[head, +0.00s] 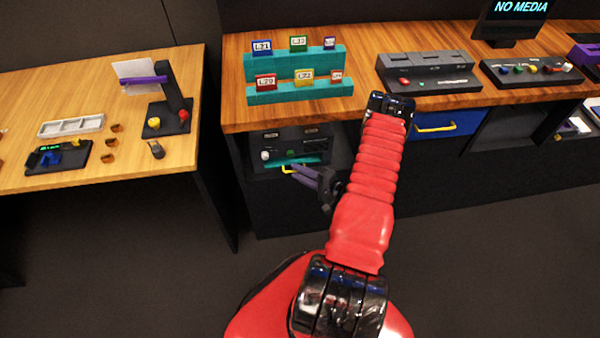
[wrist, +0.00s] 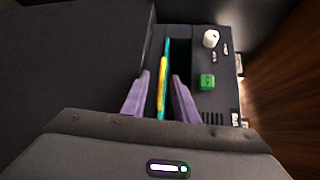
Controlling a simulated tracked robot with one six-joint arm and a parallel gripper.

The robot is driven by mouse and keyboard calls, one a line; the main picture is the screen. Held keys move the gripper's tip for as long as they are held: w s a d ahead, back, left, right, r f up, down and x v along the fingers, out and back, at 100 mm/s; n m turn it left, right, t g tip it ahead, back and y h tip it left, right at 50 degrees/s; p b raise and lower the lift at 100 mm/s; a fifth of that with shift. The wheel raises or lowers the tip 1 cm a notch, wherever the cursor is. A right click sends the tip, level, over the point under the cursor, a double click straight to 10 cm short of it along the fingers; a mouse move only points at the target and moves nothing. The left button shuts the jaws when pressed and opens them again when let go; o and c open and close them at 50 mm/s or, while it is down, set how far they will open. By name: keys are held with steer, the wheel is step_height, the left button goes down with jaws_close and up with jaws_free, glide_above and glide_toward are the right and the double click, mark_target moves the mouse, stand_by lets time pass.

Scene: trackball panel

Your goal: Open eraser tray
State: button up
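A dark unit (head: 312,147) under the wooden desk has a teal tray front (head: 312,160) with a yellow handle (head: 289,168). I take this teal front to be the eraser tray. In the wrist view the teal front (wrist: 167,47) shows as a thin strip with the yellow handle (wrist: 162,84) along it. My gripper (head: 297,172) is at the handle. In the wrist view its purple fingers (wrist: 162,88) stand on either side of the handle, with visible gaps. The gripper is open. I cannot tell how deep the handle sits between the fingers.
The unit also bears a white knob (wrist: 211,38) and a green button (wrist: 207,81). A blue drawer (head: 450,124) with its own yellow handle is to the right. The desk (head: 240,105) overhangs the unit. Another table (head: 90,178) stands at left, with open floor between.

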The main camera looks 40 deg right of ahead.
steer(key=shift+c, duration=0.2)
jaws_close()
steer(key=shift+f, duration=0.15)
stand_by(0.8)
